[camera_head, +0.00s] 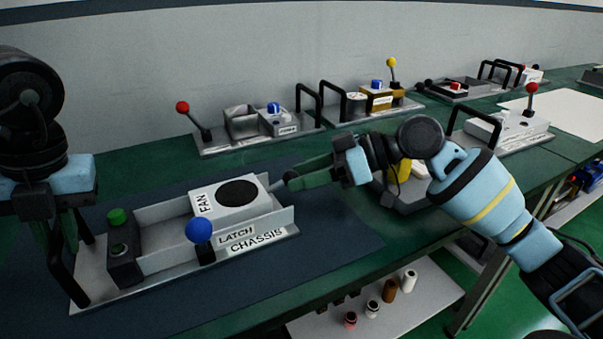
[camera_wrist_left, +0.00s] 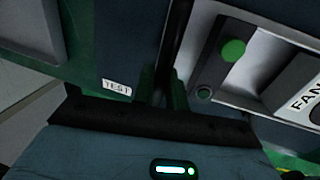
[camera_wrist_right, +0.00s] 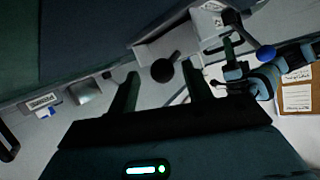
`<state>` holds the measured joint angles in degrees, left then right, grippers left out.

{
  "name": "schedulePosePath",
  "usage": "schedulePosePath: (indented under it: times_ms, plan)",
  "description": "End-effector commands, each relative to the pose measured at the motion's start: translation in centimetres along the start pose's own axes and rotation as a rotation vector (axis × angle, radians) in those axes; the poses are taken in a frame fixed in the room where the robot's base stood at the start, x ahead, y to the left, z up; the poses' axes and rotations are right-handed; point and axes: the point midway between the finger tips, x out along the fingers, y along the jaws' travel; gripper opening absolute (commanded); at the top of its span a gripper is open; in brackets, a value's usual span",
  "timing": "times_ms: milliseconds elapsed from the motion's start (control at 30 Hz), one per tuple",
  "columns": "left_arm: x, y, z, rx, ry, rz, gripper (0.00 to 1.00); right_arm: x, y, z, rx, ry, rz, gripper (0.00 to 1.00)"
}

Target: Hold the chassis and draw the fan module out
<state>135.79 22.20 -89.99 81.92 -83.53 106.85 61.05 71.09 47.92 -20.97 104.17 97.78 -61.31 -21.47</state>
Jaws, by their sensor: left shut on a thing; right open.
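The grey chassis (camera_head: 150,275) stands on the dark mat, with a blue-balled latch lever (camera_head: 200,231) at its front. The white fan module (camera_head: 215,210), with its dark round grille, sits in the chassis tray. My left gripper (camera_head: 60,238) is shut on the black handle at the chassis's left end; the left wrist view shows its fingers (camera_wrist_left: 170,88) beside the green button, the grip itself mostly hidden. My right gripper (camera_head: 290,180) is open at the module's right end. In the right wrist view, a dark round knob (camera_wrist_right: 162,70) shows between its spread fingers.
Another unit with a red lever (camera_head: 183,108) stands behind the chassis, and more units line the bench to the right. A white unit (camera_head: 505,130) stands beyond my right arm. The mat (camera_head: 335,235) is clear right of the chassis. A shelf below holds small parts.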

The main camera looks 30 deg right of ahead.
Motion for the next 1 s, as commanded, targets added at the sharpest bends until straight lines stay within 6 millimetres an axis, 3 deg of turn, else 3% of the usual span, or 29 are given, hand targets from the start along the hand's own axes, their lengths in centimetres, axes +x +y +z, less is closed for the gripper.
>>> schedulePosePath:
  times_ms: [600,1000]
  plan:
    - [0.4,-0.1,0.0,0.001,0.004,0.002,0.00,-10.4,0.0,0.1,0.000,-0.001,0.005,0.50]
    - [0.3,-0.1,0.0,0.002,0.003,0.002,0.00,-11.7,0.0,0.1,-0.001,0.001,0.003,0.50]
